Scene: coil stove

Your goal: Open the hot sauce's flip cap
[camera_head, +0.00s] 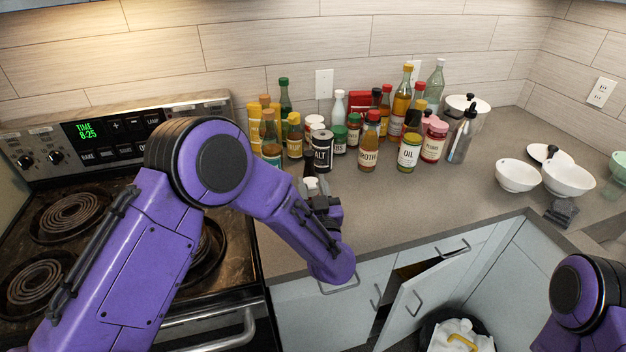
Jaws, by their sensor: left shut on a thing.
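My left gripper (319,194) is over the counter's front, just right of the stove, shut on a small bottle (311,183). Only the bottle's pale upper part with a dark tip above it shows; my wrist hides the rest. I cannot read a label on it, so I cannot tell whether it is the hot sauce or whether its cap is open.
Several bottles and jars crowd the counter's back, including a black salt can (321,152) close behind my gripper and an oil jar (409,152). White bowls (517,176) stand right. A cabinet door (418,305) hangs open below. The counter's middle (430,200) is clear.

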